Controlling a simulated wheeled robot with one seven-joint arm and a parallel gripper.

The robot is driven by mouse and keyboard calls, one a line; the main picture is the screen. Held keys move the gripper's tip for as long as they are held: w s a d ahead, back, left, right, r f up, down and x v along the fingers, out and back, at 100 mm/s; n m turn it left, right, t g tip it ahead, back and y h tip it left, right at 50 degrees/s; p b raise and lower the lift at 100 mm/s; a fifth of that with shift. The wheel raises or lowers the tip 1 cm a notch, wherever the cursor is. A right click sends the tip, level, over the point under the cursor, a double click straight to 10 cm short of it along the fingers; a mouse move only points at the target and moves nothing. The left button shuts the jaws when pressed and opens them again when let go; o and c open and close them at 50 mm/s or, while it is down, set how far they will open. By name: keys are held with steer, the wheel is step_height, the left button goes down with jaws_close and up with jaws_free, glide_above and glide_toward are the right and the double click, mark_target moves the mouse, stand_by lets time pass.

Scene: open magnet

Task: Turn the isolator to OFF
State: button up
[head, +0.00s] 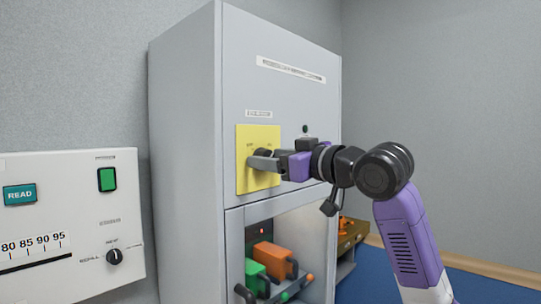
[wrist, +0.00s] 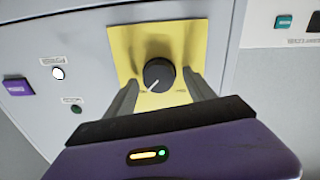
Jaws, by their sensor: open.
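The isolator is a round black knob with a white pointer line on a yellow plate (head: 243,183), on the front of a tall grey cabinet. In the wrist view the knob (wrist: 159,75) sits on the yellow plate (wrist: 195,37), its white line pointing to the lower left. My gripper (head: 258,163) reaches the plate from the right in the head view and partly hides the knob. In the wrist view my gripper (wrist: 163,95) is open, one finger on each side of the knob, with gaps showing. Contact cannot be told. The plate's lettering is too small to read.
The grey cabinet (head: 185,170) has an open lower bay with an orange block (head: 272,256) and a green block (head: 256,272). A white panel (head: 70,225) with a dial and a green switch stands at left. A wooden shelf (head: 352,232) stands behind at right.

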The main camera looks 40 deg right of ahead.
steer(key=shift+w, duration=0.1)
steer(key=c, duration=1.4)
steer(key=shift+o, duration=0.2)
steer(key=shift+f, duration=0.1)
steer(key=n+b, duration=0.3)
steer(key=n, duration=0.3)
steer(key=n+b, duration=0.3)
steer(key=n, duration=0.3)
steer(key=n+y+b, duration=0.1)
steer(key=n+b, duration=0.2)
steer(key=n, duration=0.3)
steer(key=shift+a+f+t+b, duration=0.1)
steer(key=shift+f+t+b, duration=0.2)
steer(key=shift+f, duration=0.05)
steer(key=shift+n, duration=0.4)
